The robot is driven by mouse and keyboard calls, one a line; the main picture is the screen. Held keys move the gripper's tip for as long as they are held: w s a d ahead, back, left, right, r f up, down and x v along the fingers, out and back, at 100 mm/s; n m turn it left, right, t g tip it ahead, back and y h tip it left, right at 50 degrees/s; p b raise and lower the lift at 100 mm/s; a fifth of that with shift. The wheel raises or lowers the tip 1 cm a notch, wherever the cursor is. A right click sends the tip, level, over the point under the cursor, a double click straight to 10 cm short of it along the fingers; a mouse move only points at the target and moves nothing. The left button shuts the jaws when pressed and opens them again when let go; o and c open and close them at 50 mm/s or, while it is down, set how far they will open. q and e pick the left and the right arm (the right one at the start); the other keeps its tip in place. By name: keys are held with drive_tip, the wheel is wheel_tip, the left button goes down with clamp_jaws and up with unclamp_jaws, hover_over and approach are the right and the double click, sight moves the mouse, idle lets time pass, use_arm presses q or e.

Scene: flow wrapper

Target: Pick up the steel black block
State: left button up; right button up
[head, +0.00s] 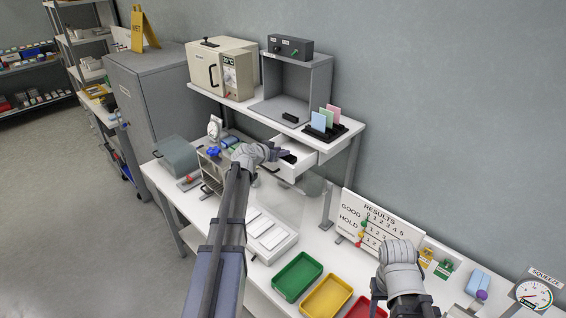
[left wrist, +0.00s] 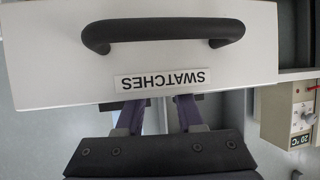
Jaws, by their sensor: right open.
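A small black block (head: 291,117) lies at the front of the grey booth's floor, on the raised shelf. I cannot tell its material. Below it, a white drawer (head: 297,171) stands pulled out, with dark contents partly hidden. In the left wrist view its front (left wrist: 45,60) carries a black handle and the label SWATCHES, upside down. My left gripper (head: 284,154) is at the drawer; its purple fingers (left wrist: 160,116) stand apart and pass behind the drawer front, so their tips are hidden. My right gripper (head: 399,284) is open at the lower right, away from the block.
A cream oven (head: 222,68) stands left of the grey booth (head: 322,80). A rack of coloured cards (head: 326,122) is right of it. Green (head: 297,276) and yellow (head: 326,298) trays and a results board (head: 381,222) occupy the lower bench.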

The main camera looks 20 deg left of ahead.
use_arm(q)
drive_tip(key=shift+x, duration=1.1)
drive_tip(key=shift+s+r, duration=0.1)
clamp_jaws()
idle(0.4)
